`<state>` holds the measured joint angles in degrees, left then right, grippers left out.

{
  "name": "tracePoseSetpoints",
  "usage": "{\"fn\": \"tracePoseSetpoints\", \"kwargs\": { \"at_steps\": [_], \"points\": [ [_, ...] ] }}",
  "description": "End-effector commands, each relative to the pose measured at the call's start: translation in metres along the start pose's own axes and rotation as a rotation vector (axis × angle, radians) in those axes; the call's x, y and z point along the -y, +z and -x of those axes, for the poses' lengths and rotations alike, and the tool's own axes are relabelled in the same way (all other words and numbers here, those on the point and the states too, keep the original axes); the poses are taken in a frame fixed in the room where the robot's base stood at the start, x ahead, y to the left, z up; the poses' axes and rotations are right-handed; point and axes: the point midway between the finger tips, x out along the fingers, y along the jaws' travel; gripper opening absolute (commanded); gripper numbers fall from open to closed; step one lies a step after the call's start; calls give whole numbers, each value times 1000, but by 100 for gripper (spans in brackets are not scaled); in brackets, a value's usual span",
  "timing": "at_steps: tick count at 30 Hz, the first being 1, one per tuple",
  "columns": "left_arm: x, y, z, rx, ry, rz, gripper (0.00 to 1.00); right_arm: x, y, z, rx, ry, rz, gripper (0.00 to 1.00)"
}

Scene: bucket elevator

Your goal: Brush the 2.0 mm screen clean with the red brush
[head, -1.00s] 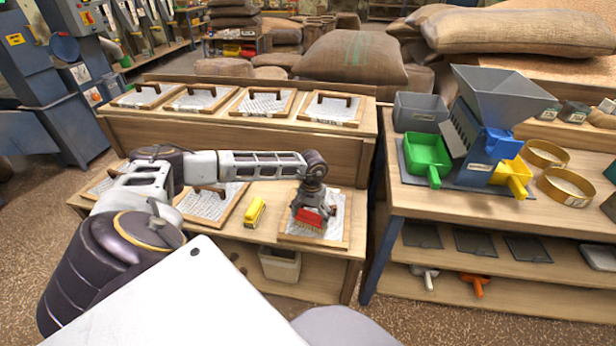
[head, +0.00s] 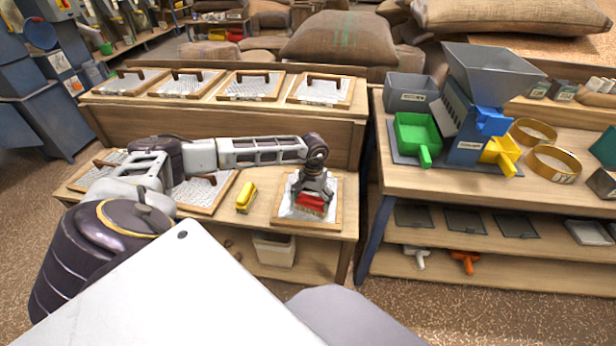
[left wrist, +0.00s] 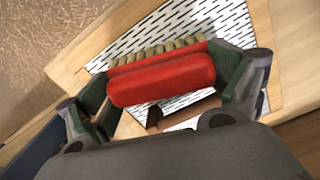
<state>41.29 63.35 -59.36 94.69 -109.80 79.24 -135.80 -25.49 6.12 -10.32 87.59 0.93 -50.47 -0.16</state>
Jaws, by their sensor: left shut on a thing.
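My left gripper (head: 314,186) is shut on the red brush (head: 311,203). It holds the brush over a wood-framed screen (head: 334,215) at the right end of the lower bench shelf. In the left wrist view the red brush (left wrist: 162,80) lies between the two fingers, with its pale bristles toward the slotted screen plate (left wrist: 215,22). I cannot tell whether the bristles touch the plate. Part of the screen's brown handle (left wrist: 185,110) shows beneath the brush. No size label is readable on this screen. My right gripper is not in view.
A yellow brush (head: 246,197) lies left of the screen. More framed screens with handles stand on the upper shelf (head: 250,113) and at the lower left. A bin (head: 274,250) is below. The right table holds a grey hopper (head: 489,72), a green scoop (head: 417,135) and sieve rings.

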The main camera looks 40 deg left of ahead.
Motion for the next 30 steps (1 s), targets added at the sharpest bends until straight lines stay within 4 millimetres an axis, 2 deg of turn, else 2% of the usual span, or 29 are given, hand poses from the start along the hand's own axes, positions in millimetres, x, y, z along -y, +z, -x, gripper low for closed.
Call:
{"fn": "tracePoseSetpoints", "kwargs": {
  "at_steps": [14, 30],
  "points": [
    [-5, 1, -3, 4, 1, -2, 54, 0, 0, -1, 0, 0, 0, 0],
    [-31, -6, -2, 5, 2, -3, 54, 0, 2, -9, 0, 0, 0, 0]
  ]
}}
